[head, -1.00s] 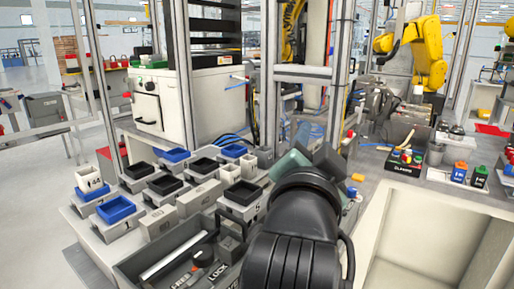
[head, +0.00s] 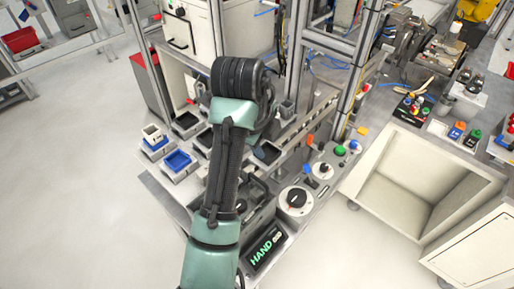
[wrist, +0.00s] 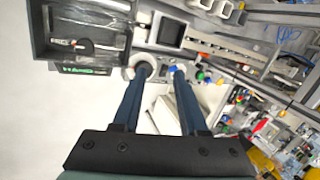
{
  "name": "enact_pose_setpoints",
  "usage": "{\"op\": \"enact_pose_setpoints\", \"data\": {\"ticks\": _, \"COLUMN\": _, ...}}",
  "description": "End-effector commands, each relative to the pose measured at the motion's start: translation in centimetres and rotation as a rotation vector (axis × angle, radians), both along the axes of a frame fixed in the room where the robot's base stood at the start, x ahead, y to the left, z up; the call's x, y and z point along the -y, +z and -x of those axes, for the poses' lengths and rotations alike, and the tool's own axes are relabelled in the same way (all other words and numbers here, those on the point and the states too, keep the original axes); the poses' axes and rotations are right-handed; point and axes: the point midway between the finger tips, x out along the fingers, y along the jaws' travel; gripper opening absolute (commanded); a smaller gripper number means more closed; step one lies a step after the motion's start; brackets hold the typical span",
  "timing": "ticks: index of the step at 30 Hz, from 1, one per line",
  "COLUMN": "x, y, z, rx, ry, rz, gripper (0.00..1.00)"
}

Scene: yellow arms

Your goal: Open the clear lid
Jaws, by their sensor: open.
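In the wrist view a dark rectangular box (wrist: 40,38) lies at the upper left. A clear lid (wrist: 95,17) with bright reflections seems to cover it, and a dark knob (wrist: 82,45) shows inside. I cannot tell whether the lid is fully down. My gripper (wrist: 161,72) is open and empty, its two blue fingers apart, to the right of and below the box in that view. In the head view my arm hides the gripper and most of the box; part of the box shows right of the arm.
A green-lit HAND display (head: 265,248) stands at the bench's front edge. A white round dial (head: 295,201) and coloured buttons (head: 340,150) lie to its right. Blue trays (head: 178,161) stand left of my arm. A metal frame post (head: 294,70) rises behind. Floor is clear at left.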

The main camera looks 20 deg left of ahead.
Motion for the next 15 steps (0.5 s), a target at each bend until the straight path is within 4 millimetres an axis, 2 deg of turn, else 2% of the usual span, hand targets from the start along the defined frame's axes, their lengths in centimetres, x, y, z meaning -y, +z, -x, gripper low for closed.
{"op": "enact_pose_setpoints", "data": {"ticks": 1, "x": -0.6, "y": 1.8, "z": 0.8, "rx": -0.051, "ry": -0.035, "rz": -0.005, "gripper": 0.42}}
{"op": "enact_pose_setpoints", "data": {"ticks": 6, "x": -1.5, "y": 2.5, "z": 3.1, "rx": -0.171, "ry": -0.143, "rz": -0.009, "gripper": 0.42}}
{"op": "enact_pose_setpoints", "data": {"ticks": 11, "x": -1.8, "y": 2.3, "z": 3.9, "rx": -0.214, "ry": -0.185, "rz": -0.007, "gripper": 0.42}}
{"op": "enact_pose_setpoints", "data": {"ticks": 15, "x": -1.7, "y": 1.0, "z": 3.8, "rx": -0.216, "ry": -0.191, "rz": -0.006, "gripper": 0.42}}
